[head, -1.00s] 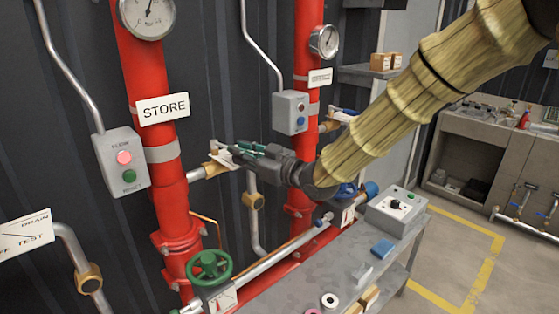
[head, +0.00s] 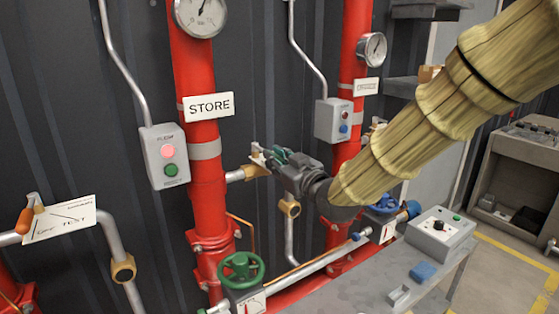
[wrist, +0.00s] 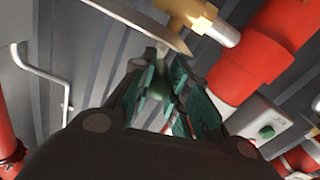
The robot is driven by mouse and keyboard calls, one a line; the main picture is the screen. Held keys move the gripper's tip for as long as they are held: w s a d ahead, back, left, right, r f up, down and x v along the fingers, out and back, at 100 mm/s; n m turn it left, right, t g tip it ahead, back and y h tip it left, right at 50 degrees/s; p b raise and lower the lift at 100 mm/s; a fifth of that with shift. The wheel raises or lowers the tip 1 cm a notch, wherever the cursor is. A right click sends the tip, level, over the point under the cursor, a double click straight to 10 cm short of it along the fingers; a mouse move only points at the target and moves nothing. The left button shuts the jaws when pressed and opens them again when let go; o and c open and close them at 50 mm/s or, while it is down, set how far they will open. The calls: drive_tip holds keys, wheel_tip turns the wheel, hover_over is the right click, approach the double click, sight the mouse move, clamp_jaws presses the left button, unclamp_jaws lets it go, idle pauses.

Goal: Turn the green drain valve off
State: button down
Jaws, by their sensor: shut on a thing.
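My gripper (head: 278,158) has dark teal fingers and reaches in from the right to a brass valve (head: 256,170) on a stub of the red STORE pipe. In the wrist view, my gripper (wrist: 163,78) is shut on a green handle end (wrist: 159,88) between its fingers. The brass valve body (wrist: 192,14) shows at the top there, with a pale plate (wrist: 135,22) beside it. The fingers hide most of the handle, so its angle is unclear.
The red STORE pipe (head: 205,175) stands left of my gripper, with a button box (head: 165,157) beside it. A second red pipe (head: 352,110) stands behind. The grey bench (head: 420,285) below carries a control box (head: 439,232). A test valve (head: 60,220) is at far left.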

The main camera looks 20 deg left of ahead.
drive_tip(key=shift+f, duration=0.25)
drive_tip(key=c, duration=1.3)
unclamp_jaws()
drive_tip(key=shift+a, duration=0.1)
drive_tip(key=shift+w, duration=0.1)
drive_tip(key=shift+r, duration=0.1)
drive_tip(key=shift+s+d+r, duration=0.1)
drive_tip(key=shift+s+d, duration=0.2)
drive_tip(key=shift+d, duration=0.1)
drive_tip(key=v, duration=1.1)
drive_tip(key=shift+d+f, duration=0.1)
drive_tip(key=shift+f, duration=0.1)
